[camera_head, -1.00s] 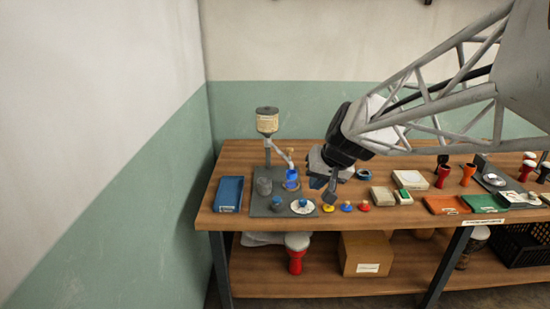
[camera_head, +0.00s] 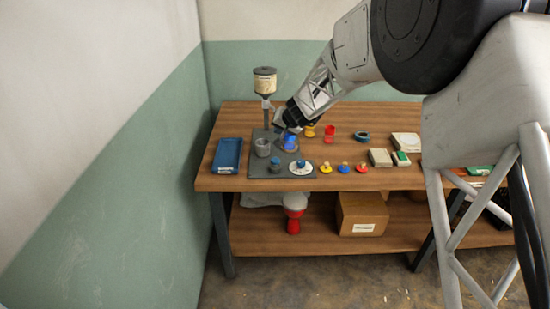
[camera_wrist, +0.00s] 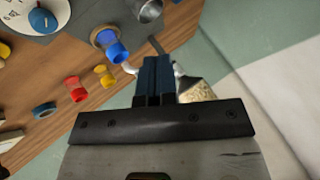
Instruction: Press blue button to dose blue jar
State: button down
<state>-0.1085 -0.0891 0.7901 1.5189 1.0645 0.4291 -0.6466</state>
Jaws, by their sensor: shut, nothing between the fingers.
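The blue jar (camera_head: 290,141) is a small goblet-shaped cup on the grey dispenser plate (camera_head: 258,170); it also shows in the wrist view (camera_wrist: 115,48). A blue knob-like piece (camera_head: 275,164) stands at the front of the plate, left of a white dial (camera_head: 301,168) with a blue knob, seen enlarged in the wrist view (camera_wrist: 43,19). I cannot tell for certain which blue piece is the button. My gripper (camera_wrist: 155,62) is shut and empty, close behind the blue jar, near the dispenser outlet. In the head view the arm's end partly hides this area.
The beige-labelled hopper (camera_head: 264,82) stands on a pole behind the plate and lies close beside my fingers in the wrist view. A grey cup (camera_head: 262,147) stands on the plate's left. A blue tray (camera_head: 227,155) lies further left. Yellow and red goblets and small coloured knobs stand right.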

aim_at(277, 159)
jog(key=w+f, duration=0.3)
jog(key=shift+a, duration=0.4)
jog(key=shift+f, duration=0.1)
jog(key=shift+f, duration=4.3)
jog(key=shift+f, duration=0.2)
jog(key=shift+f, duration=0.25)
